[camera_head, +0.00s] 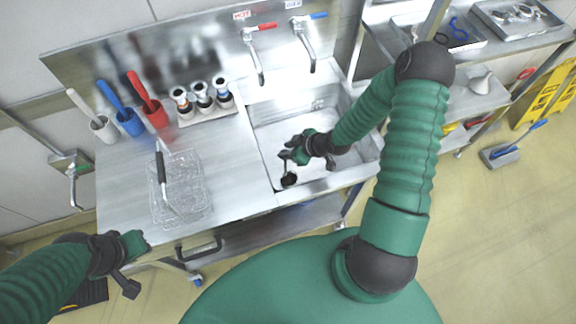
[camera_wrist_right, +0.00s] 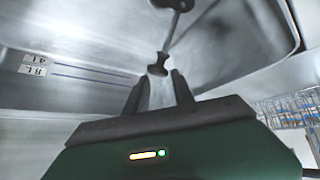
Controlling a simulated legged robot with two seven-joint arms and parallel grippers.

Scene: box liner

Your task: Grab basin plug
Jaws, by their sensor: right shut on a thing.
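My right gripper (camera_head: 292,158) is inside the steel basin (camera_head: 275,135), near its front left. It is shut on the basin plug (camera_head: 288,180), a small black piece at its fingertips. In the right wrist view the plug (camera_wrist_right: 158,64) shows as a dark knob just past the two fingertips (camera_wrist_right: 160,84). A second dark round shape shows above it there; I cannot tell whether it is the drain or a reflection. My left gripper (camera_head: 128,283) is at the lower left, away from the basin, and its jaw state is unclear.
Red and blue taps (camera_head: 262,27) stand behind the basin. A wire basket (camera_head: 180,205) sits on the counter (camera_head: 235,180) to the left, with white, blue and red holders (camera_head: 130,122) behind it. A steel rack (camera_head: 475,100) stands right. Measure labels (camera_wrist_right: 35,67) mark the basin wall.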

